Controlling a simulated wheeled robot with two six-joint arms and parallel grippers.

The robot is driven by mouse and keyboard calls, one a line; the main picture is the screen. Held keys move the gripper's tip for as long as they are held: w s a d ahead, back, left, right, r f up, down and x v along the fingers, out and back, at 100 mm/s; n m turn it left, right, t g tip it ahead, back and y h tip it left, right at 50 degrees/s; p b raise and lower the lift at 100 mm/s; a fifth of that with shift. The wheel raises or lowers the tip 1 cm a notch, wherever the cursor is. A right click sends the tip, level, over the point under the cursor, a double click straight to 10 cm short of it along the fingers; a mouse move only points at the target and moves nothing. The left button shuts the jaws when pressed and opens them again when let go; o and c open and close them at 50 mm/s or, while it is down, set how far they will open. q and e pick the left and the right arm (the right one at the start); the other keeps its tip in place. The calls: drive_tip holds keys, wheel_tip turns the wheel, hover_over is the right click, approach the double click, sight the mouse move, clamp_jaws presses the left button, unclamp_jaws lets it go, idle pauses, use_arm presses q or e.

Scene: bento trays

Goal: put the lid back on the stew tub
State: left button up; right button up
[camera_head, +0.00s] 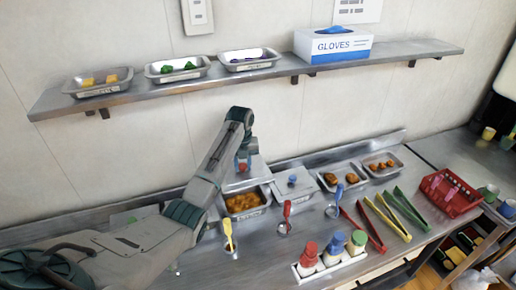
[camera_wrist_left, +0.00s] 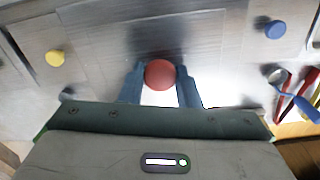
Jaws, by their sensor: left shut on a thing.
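A metal tub (camera_head: 246,213) with orange-brown chunks stands open on the counter and looks like the stew tub. My left gripper (camera_head: 243,166) is shut on the red knob (camera_wrist_left: 160,74) of a flat grey lid (camera_head: 261,172). The lid is held over the back part of the tub, and the food shows in front of it. Whether it touches the rim, I cannot tell. In the left wrist view the blue fingers sit on either side of the knob, and the tub's inside is hidden under the lid. My right gripper is not in view.
A lidded tub with a blue knob (camera_head: 292,180) stands just right of the stew tub. A yellow knob (camera_wrist_left: 55,58) shows on the other side. Ladles, bottles (camera_head: 308,254), tongs (camera_head: 385,217) and a red basket (camera_head: 449,193) are on the counter. A shelf (camera_head: 225,78) runs above.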

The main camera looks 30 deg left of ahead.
sight(243, 173)
use_arm(q)
drive_tip(key=shift+s+d+f, duration=0.1)
drive_tip(key=shift+s+f, duration=0.1)
drive_tip(key=shift+s, duration=0.5)
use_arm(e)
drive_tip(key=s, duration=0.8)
use_arm(q)
wheel_tip(243, 173, down, 2)
drive_tip(key=shift+w+f, duration=0.15)
drive_tip(key=shift+f, duration=0.05)
drive_tip(key=f, duration=0.1)
drive_tip(key=f+b, duration=0.1)
drive_tip(key=f, duration=0.1)
drive_tip(key=shift+w+f+b, duration=0.3)
drive_tip(key=shift+f+b, duration=0.05)
wheel_tip(243, 173, down, 6)
drive_tip(key=b, duration=0.3)
drive_tip(key=shift+s+r+b, duration=0.1)
drive_tip(key=shift+r+b, duration=0.05)
drive_tip(key=shift+b, duration=0.15)
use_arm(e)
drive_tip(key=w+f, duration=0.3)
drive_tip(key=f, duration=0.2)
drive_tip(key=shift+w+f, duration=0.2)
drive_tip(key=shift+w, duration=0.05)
use_arm(q)
drive_tip(key=shift+p, duration=0.3)
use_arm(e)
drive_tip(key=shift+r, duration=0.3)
